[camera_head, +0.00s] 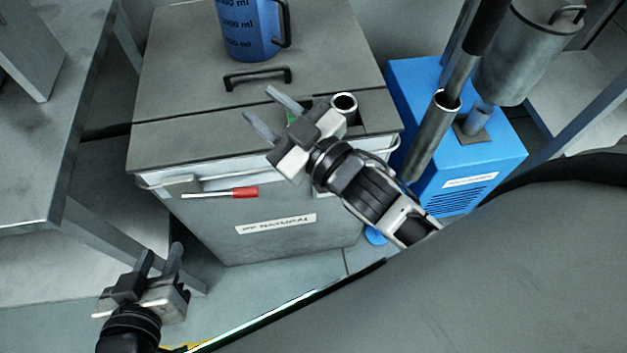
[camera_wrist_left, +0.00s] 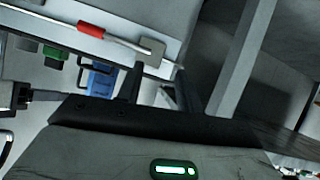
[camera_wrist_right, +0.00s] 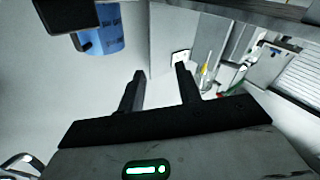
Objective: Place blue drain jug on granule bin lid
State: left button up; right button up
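The blue drain jug (camera_head: 248,34), with dark volume marks and a dark handle on its right, stands upright on the grey granule bin lid (camera_head: 185,75), behind the black lid handle. Its top is cut off by the picture edge. A blue marked surface, apparently the jug (camera_wrist_right: 104,38), shows at upper left in the right wrist view. My right gripper (camera_head: 257,104) is open and empty, over the lid's front part and apart from the jug. My left gripper (camera_head: 162,250) is open and empty, low at the left, in front of the bin.
A blue machine (camera_head: 465,160) with metal pipes stands right of the bin. A grey table (camera_head: 70,120) stands at the left. A pipe end (camera_head: 344,102) rises beside my right gripper.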

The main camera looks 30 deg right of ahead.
jog(key=s+d+f+m+g+h, duration=0.2)
jog(key=s+f+m+g, duration=0.3)
jog(key=s+f, duration=0.4)
notch_tip(320, 180, down, 2)
jog(key=shift+s+d+f+g, duration=0.25)
jog(key=shift+s+g, duration=0.1)
jog(key=shift+g, duration=0.15)
